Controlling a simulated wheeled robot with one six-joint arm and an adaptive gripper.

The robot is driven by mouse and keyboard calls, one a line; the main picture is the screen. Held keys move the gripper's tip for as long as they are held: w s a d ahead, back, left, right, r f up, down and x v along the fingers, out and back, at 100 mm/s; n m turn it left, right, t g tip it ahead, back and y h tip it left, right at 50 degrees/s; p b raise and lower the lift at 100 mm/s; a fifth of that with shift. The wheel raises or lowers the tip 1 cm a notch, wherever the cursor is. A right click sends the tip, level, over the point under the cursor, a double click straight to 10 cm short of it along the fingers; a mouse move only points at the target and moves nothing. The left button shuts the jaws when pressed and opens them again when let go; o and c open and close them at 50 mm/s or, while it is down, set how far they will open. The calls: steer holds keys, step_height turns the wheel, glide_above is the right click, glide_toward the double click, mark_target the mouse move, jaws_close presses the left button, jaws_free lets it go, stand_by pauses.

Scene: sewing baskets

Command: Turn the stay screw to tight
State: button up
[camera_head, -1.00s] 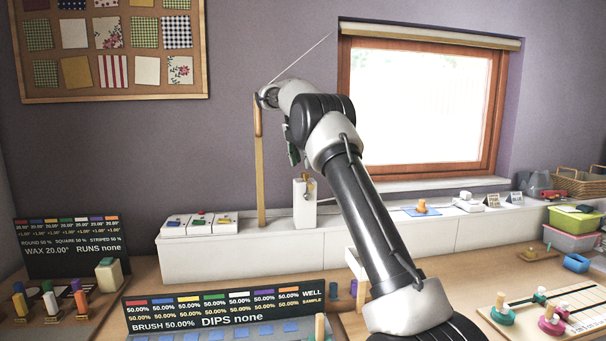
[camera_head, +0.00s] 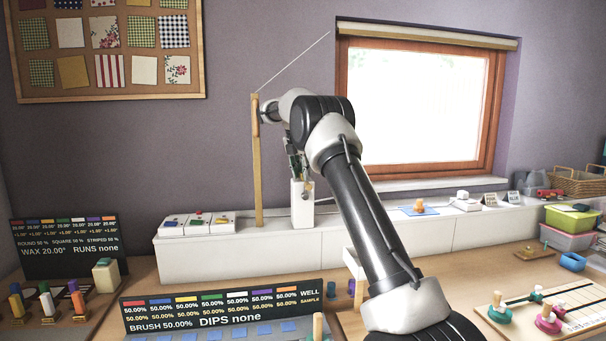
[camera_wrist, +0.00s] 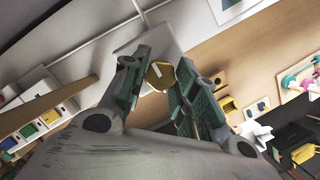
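The stay screw is a small brass knob with a pale mark across its face (camera_wrist: 160,76). It sits on a white upright post (camera_head: 301,212) on the long white bench, where it shows as a small knob (camera_head: 308,185). My gripper (camera_wrist: 158,85) has its two green-padded fingers spread on either side of the knob in the wrist view. A gap shows at the left finger; the right finger overlaps or lies close to the knob's edge, and contact cannot be told. In the head view my gripper (camera_head: 298,172) is at the top of the post, partly hidden by my arm.
A wooden pole (camera_head: 257,165) with a thin slanting rod at its top stands just left of the post. Several white switch boxes (camera_head: 197,231) sit farther left. A blue mat (camera_head: 408,211) with an orange knob lies to the right. A dark sign (camera_head: 215,309) stands in front.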

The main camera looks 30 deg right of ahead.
steer(key=shift+w+m+g, duration=0.1)
steer(key=shift+m+g, duration=0.3)
steer(key=shift+m, duration=1.3)
